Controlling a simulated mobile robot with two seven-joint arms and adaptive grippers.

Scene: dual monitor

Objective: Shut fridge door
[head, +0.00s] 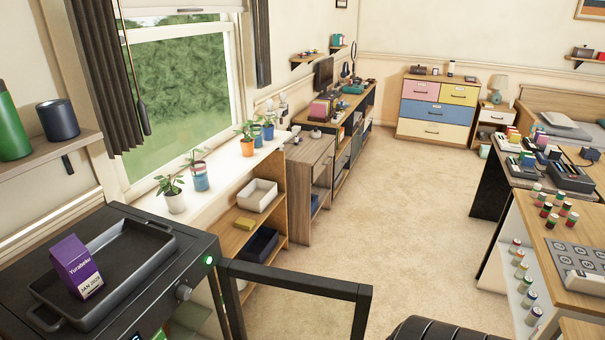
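A dark box-shaped appliance (196,262), which looks like the fridge, stands at the lower left. It has a knob and a lit green light at its front corner. A dark-framed door (295,282) stands open beside its front, sticking out to the right. The carpet shows through the middle of the frame. The lower part of the door and the hinge are cut off by the picture's bottom edge. Neither of my grippers is in view.
A black tray (136,262) holding a purple carton (77,266) sits on top of the appliance. A low shelf unit (270,198) stands beyond it under the window. A desk (575,250) with batteries is at the right. The carpet (410,220) between is clear.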

